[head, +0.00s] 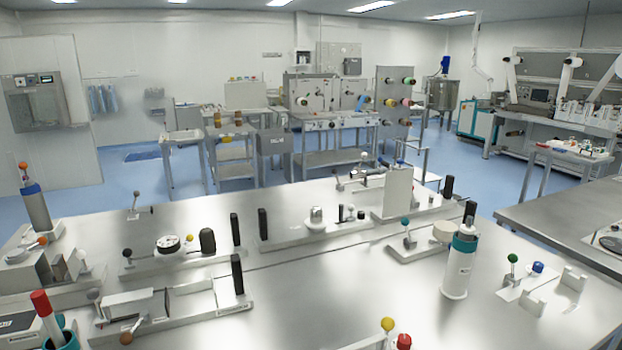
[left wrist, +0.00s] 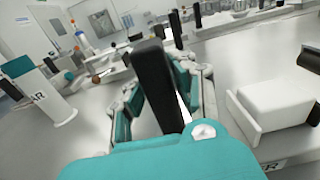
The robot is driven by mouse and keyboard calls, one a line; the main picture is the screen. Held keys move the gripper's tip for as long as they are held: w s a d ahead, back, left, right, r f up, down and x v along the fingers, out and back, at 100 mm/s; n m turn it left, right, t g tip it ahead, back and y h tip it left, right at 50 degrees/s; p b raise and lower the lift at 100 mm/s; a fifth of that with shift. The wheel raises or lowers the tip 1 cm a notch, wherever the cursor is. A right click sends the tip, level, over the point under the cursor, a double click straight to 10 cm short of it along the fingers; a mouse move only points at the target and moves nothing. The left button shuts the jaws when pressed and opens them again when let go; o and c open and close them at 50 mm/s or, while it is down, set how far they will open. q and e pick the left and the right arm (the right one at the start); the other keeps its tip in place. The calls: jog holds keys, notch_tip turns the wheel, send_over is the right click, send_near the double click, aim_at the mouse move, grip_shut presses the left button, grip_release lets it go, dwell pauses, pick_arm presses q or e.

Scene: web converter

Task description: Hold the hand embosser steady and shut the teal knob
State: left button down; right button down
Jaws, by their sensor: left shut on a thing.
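In the left wrist view my left gripper (left wrist: 158,84) has its teal-padded fingers closed on both sides of an upright black handle (left wrist: 153,65). The foot of this handle is hidden by my gripper, so I cannot tell which device it belongs to. In the head view a teal knob (head: 405,220) stands on a short lever on a pale base plate (head: 412,251). A cream round part (head: 446,232) sits on the same plate. I cannot tell for certain which device is the hand embosser. Neither gripper shows in the head view.
A white cylinder with a teal band (head: 457,272) stands beside the teal-knob plate. Green (head: 512,258), blue (head: 538,267), yellow (head: 387,324) and red (head: 404,342) knobs are nearby. A white block (left wrist: 275,105) is right of my left gripper. The front middle of the steel table (head: 330,290) is clear.

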pick_arm(q)
jog(key=shift+f, duration=0.1)
jog(key=c, duration=1)
grip_release()
jog(key=v, duration=1.2)
jog(key=shift+d, duration=0.1)
